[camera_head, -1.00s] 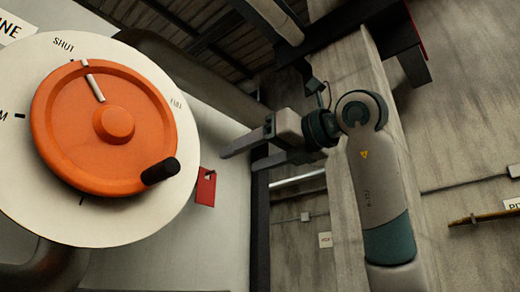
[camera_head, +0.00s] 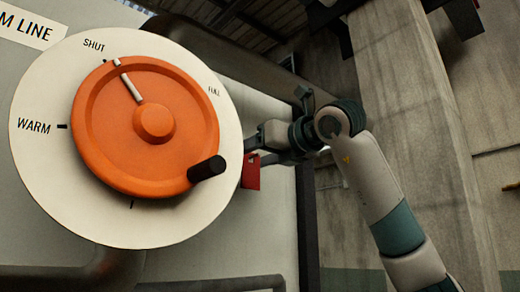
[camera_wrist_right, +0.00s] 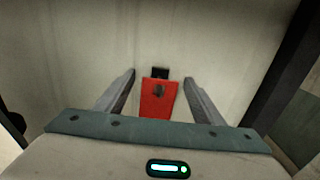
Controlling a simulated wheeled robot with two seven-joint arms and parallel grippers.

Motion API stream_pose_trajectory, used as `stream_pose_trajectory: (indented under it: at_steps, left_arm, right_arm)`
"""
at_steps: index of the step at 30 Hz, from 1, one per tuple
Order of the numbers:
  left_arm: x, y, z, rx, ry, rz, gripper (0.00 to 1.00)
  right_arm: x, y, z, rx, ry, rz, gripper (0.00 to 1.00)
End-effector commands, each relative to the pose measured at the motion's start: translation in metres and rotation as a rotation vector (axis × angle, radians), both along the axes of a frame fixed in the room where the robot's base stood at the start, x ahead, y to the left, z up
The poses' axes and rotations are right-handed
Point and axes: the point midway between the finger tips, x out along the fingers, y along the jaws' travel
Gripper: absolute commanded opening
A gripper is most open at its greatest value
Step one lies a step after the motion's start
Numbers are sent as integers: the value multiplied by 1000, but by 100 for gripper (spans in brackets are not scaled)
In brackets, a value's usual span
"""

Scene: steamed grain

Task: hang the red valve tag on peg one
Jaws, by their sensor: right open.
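The red valve tag (camera_head: 251,172) hangs against the pale panel at the right edge of the dial. It also shows in the right wrist view (camera_wrist_right: 158,104), just below a small dark piece (camera_wrist_right: 160,73) on the panel. My right gripper (camera_head: 257,150) is open and reaches in from the right, close to the tag. In the right wrist view its fingers stand apart, one on each side of the tag, and I see no contact. In the head view the dial partly hides the fingertips. My left gripper is not in view. No peg is clearly marked as peg one.
The orange handwheel (camera_head: 140,128) on its white round dial (camera_head: 40,160) stands left of the gripper, its black knob (camera_head: 207,168) close to the fingers. A pipe (camera_head: 110,270) runs below. A concrete column (camera_head: 405,100) stands behind my right arm.

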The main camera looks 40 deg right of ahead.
Motion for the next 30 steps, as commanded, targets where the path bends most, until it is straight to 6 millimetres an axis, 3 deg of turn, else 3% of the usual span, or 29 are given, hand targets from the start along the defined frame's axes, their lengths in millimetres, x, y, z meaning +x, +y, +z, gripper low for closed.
stream_pose_trajectory:
  at_steps: [11, 16, 17, 18, 21, 27, 30]
  left_arm:
    - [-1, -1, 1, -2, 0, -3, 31]
    - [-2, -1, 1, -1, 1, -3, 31]
    - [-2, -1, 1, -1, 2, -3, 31]
    - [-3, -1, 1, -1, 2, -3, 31]
    - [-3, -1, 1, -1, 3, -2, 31]
    - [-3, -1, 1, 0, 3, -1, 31]
    - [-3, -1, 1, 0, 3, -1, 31]
  right_arm:
    - [3, 0, -1, 0, 1, 0, 60]
    - [3, 0, 0, 0, 1, 0, 19]
    - [3, 0, 0, 0, 1, 0, 19]
    - [3, 0, 0, 0, 1, 0, 42]
    - [3, 0, 0, 0, 1, 0, 62]
    - [3, 0, 0, 0, 0, 0, 62]
    - [3, 0, 0, 0, 1, 0, 38]
